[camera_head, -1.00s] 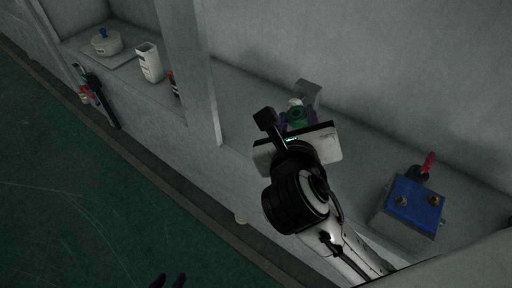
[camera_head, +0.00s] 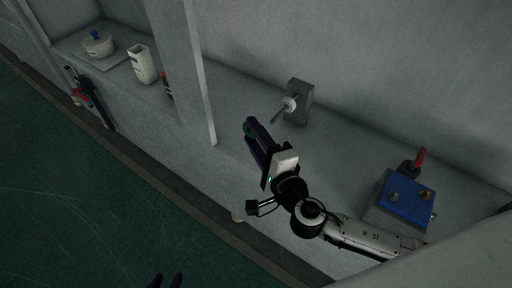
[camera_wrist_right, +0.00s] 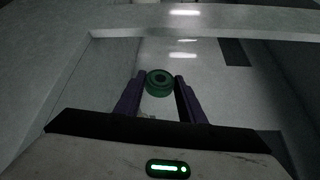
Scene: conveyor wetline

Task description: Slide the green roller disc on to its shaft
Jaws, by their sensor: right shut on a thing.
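The green roller disc (camera_wrist_right: 160,83) is between the purple fingertips of my right gripper (camera_wrist_right: 160,88), with its round hole showing. In the head view the right gripper (camera_head: 254,133) points up and left, and only a sliver of green shows at its tips. The shaft (camera_head: 278,116) sticks out from a grey block (camera_head: 301,97) on the ledge, with a white collar (camera_head: 289,104) around it. The shaft is bare in front of the collar. The disc is left of and below the shaft in the picture, apart from it.
A blue-topped box (camera_head: 407,198) with a red lever (camera_head: 419,158) stands on the ledge at right. A grey post (camera_head: 184,75) rises left of the shaft. Beyond it are a white pot (camera_head: 98,46) and a white container (camera_head: 142,65).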

